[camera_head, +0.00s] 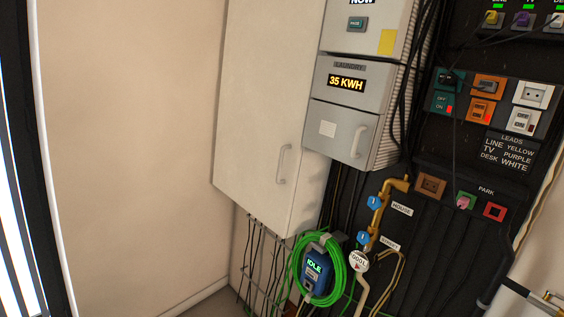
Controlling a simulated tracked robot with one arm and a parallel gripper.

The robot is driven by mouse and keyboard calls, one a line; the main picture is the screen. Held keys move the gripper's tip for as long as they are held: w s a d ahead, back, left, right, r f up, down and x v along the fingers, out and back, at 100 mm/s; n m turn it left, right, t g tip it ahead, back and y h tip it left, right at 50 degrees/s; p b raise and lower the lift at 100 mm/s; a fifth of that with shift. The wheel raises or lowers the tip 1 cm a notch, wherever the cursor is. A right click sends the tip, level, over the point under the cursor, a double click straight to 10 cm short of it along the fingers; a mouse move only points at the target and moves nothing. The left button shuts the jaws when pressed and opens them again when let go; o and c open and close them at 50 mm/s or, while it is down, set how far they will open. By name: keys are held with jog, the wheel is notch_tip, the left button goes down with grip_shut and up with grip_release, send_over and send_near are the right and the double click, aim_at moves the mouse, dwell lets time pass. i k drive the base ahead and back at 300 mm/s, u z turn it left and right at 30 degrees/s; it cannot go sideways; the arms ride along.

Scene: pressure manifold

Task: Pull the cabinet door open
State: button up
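The tall cream cabinet door (262,100) hangs on the wall left of the equipment panel and looks shut. Its pale vertical bar handle (284,164) is on the lower right part of the door. Just right of it, a grey metal box has a smaller lower door (338,151) with its own handle (357,141), which also looks shut. My gripper is not in view, so its place relative to the handles cannot be seen.
A coiled green hose (334,286) with a blue "IDLE" unit (317,272) hangs below. Brass pipework with blue valves (374,202) and a dark socket panel (455,230) stand to the right. Cables dangle under the cabinet. The wall (130,130) to the left is bare.

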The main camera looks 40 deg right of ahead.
aim_at(271, 51)
jog(key=z, duration=0.15)
jog(key=i, duration=1.25)
jog(key=z, duration=0.4)
jog(key=i, duration=1)
jog(key=z, duration=0.15)
